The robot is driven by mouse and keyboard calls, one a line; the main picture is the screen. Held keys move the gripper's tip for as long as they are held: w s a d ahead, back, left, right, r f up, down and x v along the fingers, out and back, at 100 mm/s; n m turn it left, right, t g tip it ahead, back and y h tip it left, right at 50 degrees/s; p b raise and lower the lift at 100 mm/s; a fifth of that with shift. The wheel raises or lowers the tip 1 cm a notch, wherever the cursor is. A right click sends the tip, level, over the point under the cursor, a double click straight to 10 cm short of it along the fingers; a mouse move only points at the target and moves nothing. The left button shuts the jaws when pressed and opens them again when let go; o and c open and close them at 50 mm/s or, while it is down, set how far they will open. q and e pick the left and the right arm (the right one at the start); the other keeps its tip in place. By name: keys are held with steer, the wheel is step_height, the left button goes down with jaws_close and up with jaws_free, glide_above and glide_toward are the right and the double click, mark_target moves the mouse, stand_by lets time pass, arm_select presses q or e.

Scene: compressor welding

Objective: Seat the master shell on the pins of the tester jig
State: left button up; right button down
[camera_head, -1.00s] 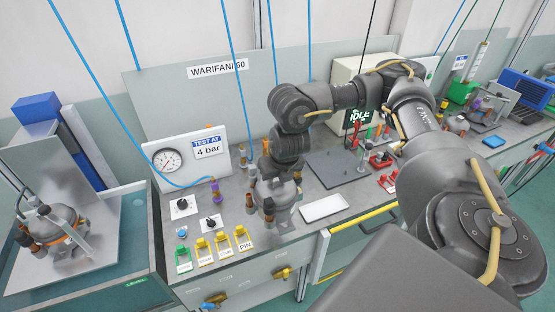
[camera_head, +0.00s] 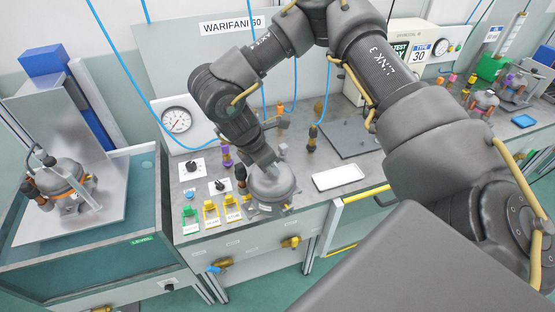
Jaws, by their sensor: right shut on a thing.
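The master shell appears to be the grey domed body (camera_head: 272,189) near the front edge of the bench, right of the yellow tags. My right gripper (camera_head: 268,168) comes down on its top from the upper left and is shut on it. The fingertips are small and partly merge with the grey shell. The shell looks about upright. I cannot tell whether its underside touches anything. The tester jig's pins cannot be made out; the shell and gripper may cover them. My left gripper is not in view.
A pressure gauge panel (camera_head: 183,122) stands behind to the left. A white tray (camera_head: 338,177) and dark plate (camera_head: 350,141) lie to the right. A dark coupling (camera_head: 312,138) stands behind. Yellow tags (camera_head: 211,214) line the front. Blue hoses hang above. Another shell (camera_head: 57,183) sits far left.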

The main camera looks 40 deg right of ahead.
steer(key=s+a+m+g+y+b, duration=0.2)
steer(key=a+m+g+y+b, duration=0.2)
steer(key=m, duration=1.2)
steer(key=a+b, duration=0.2)
steer(key=a, duration=0.2)
steer(key=shift+s+f+m+y, duration=0.3)
steer(key=shift+s+f+m, duration=0.05)
steer(key=shift+m, duration=0.05)
